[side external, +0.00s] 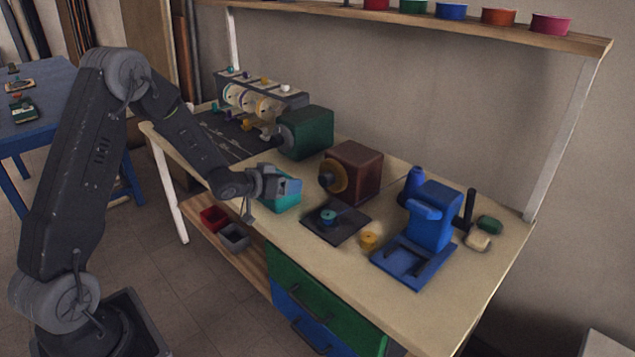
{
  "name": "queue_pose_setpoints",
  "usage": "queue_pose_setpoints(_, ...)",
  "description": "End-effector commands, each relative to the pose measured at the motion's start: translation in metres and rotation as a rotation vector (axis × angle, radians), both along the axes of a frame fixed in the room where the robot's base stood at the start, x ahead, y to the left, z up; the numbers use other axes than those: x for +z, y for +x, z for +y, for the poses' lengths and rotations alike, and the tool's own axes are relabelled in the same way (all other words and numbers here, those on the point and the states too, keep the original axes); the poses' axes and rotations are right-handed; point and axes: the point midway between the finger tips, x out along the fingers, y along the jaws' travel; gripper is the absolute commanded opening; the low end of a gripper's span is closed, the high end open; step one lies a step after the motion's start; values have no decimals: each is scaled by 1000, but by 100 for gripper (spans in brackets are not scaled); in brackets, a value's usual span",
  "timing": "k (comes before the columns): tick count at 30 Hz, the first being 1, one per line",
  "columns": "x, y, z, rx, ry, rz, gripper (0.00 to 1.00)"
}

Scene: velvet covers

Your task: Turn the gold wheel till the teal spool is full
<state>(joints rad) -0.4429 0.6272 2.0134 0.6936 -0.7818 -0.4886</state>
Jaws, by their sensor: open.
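The gold wheel (333,177) is a disc on the left face of a dark red-brown box (360,170) near the middle of the bench. The teal spool (328,216) stands on a dark square plate (347,228) in front of the wheel. How much is wound on it is too small to tell. My gripper (271,202) is open, to the left of the wheel and apart from it. A teal block (287,201) shows behind and below the gripper, partly hidden by it. I cannot tell whether they touch.
A blue machine (432,218) and a small yellow spool (369,240) are to the right on the bench (465,290). A green box (306,133) and a rack of spools (258,98) stand behind. Red (213,218) and grey (234,236) bins sit on the lower shelf.

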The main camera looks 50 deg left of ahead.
Motion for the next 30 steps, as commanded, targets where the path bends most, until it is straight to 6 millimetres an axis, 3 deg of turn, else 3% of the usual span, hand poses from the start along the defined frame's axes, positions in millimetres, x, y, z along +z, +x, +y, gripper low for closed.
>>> queue_pose_setpoints(8,-5,4,7,0,-114,19,72)
queue_pose_setpoints(24,-42,95,-3,1,-112,19,72)
queue_pose_setpoints(30,-50,117,-5,0,-112,19,72)
